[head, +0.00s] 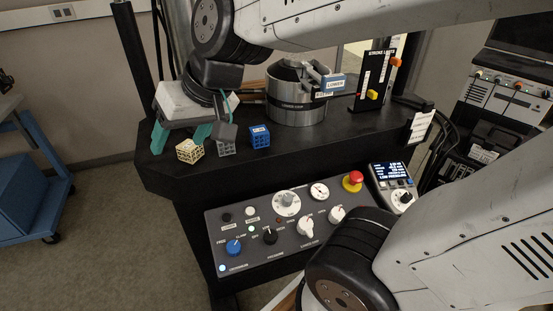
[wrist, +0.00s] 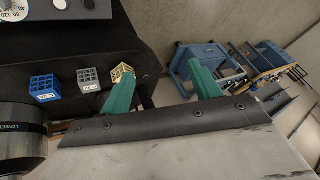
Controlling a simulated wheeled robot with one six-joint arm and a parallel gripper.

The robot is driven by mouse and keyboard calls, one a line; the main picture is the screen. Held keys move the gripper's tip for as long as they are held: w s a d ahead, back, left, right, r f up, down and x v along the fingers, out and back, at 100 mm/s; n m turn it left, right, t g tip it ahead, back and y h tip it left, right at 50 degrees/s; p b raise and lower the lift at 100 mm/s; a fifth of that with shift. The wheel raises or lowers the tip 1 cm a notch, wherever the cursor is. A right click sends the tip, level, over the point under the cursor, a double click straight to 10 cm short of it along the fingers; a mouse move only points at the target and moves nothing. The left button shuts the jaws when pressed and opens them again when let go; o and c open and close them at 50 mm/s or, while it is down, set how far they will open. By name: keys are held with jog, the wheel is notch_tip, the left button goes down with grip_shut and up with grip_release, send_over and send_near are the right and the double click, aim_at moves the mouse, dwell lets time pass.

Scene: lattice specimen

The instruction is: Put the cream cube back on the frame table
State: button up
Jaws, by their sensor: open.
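The cream cube (head: 189,151) is a small lattice block on the black frame table (head: 320,133), near its left front edge. It also shows in the wrist view (wrist: 122,72), just beyond the tip of one green finger, which hides part of it. My gripper (head: 182,136) has two green fingers, spread apart with nothing between them, above the table's left end. In the wrist view my gripper (wrist: 162,82) also shows as open and empty. I cannot tell whether the finger touches the cube.
A grey cube (head: 226,147) and a blue cube (head: 260,136) stand to the right of the cream one. A metal cylinder marked LOWER (head: 296,103) stands behind. A control panel (head: 290,232) with knobs and a red button sits in front. A blue cart (head: 22,180) is at far left.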

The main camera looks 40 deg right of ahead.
jog(key=s+d+f+g+h, duration=0.2)
jog(key=s+d+g+h, duration=0.1)
jog(key=s+d, duration=0.6)
jog(key=s+g, duration=0.1)
jog(key=s, duration=0.3)
jog(key=shift+s+d+f+h, duration=0.15)
jog(key=shift+d+f+h, duration=0.05)
jog(key=shift+f+h, duration=0.1)
